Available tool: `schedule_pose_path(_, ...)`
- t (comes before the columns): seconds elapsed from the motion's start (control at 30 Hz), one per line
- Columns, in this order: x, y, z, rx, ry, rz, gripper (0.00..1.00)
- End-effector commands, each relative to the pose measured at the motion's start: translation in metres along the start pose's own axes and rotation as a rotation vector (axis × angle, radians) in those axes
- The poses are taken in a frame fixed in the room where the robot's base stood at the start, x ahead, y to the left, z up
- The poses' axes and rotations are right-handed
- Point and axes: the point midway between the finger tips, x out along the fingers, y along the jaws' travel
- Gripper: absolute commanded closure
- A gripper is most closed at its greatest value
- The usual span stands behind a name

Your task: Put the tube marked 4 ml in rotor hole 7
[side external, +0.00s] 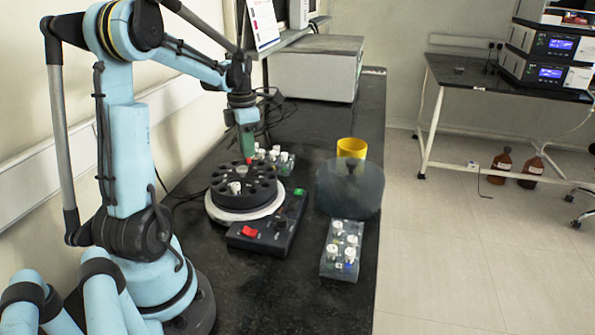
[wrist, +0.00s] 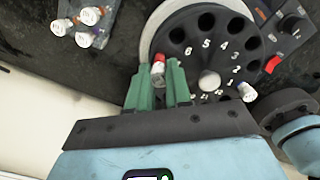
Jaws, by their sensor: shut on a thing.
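My gripper (side external: 246,153) is above the back part of the dark rotor (side external: 226,197). Its green fingers (wrist: 158,72) are shut on a tube with red and white parts (wrist: 158,66). The tube's red part also shows below the fingers in the side view (side external: 249,161). Its volume mark cannot be read. In the wrist view the tube is over the left edge of the rotor (wrist: 225,28), left of the numeral 6. The hole beneath and its numeral are hidden. Another white-capped tube (wrist: 247,91) sits in a hole on the rotor's right side.
A rack with several tubes (side external: 343,262) stands at the front right; another is behind the rotor (side external: 285,170). A dark translucent lid (side external: 350,195) and yellow cylinder (side external: 351,147) stand right of it. A control panel with a red switch (side external: 250,231) adjoins the rotor.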

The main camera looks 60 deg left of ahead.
Motion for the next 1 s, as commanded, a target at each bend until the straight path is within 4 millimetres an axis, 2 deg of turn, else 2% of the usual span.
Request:
schedule_pose_path(0.6,0.017,0.0,0.0,0.0,0.0,0.0,1.0)
schedule_pose_path(0.97,0.018,0.0,0.0,0.0,0.0,0.0,1.0)
schedule_pose_path(1.0,0.018,0.0,0.0,0.0,0.0,0.0,0.8)
